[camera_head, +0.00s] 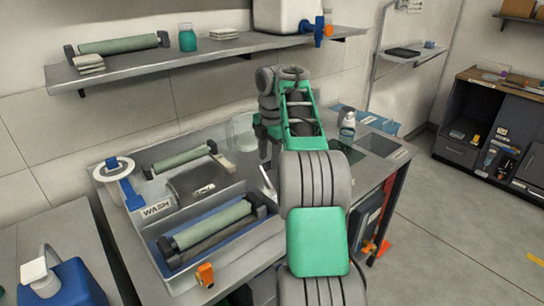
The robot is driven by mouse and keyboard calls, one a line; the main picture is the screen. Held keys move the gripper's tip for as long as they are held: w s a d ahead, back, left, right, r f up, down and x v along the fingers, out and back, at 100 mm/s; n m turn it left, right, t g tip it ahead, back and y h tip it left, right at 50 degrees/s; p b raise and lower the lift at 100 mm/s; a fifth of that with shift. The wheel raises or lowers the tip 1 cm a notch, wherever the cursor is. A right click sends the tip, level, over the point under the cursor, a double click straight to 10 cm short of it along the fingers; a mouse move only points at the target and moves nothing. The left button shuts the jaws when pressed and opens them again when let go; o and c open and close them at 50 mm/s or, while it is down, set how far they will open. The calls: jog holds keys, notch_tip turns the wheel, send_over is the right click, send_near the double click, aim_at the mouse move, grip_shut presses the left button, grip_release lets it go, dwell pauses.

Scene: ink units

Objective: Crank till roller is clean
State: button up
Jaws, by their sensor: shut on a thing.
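A green roller (212,224) lies across a blue-lined wash tray (163,276) at the front of the bench, with dark end mounts. Its surface looks evenly green; any residue is too small to tell. A pale crank bar (267,182) rises near the roller's right end. My gripper (264,158) points down above this bar, at the right of the tray, and is shut on the crank's handle; the fingertips and the grip itself are mostly hidden. My arm covers the area right of the tray.
A second green roller (182,160) lies behind the tray, beside a white ring-topped dispenser (114,168). An orange-tipped tap (206,273) is at the tray's front. A bottle (347,126) stands right of my arm. A wall shelf (200,52) hangs above the bench.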

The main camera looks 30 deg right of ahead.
jog(key=shift+o, duration=1.4)
jog(key=shift+w+f, duration=0.2)
jog(key=shift+f, duration=0.4)
jog(key=shift+w+f, duration=0.15)
jog(key=shift+f, duration=0.4)
jog(key=shift+o, duration=0.2)
jog(key=shift+s+d+r, duration=0.1)
jog(key=shift+s+r, duration=0.05)
jog(key=shift+r, duration=0.4)
jog(key=r+p, duration=0.7)
jog(key=shift+s+r, duration=0.2)
jog(key=shift+s, duration=0.1)
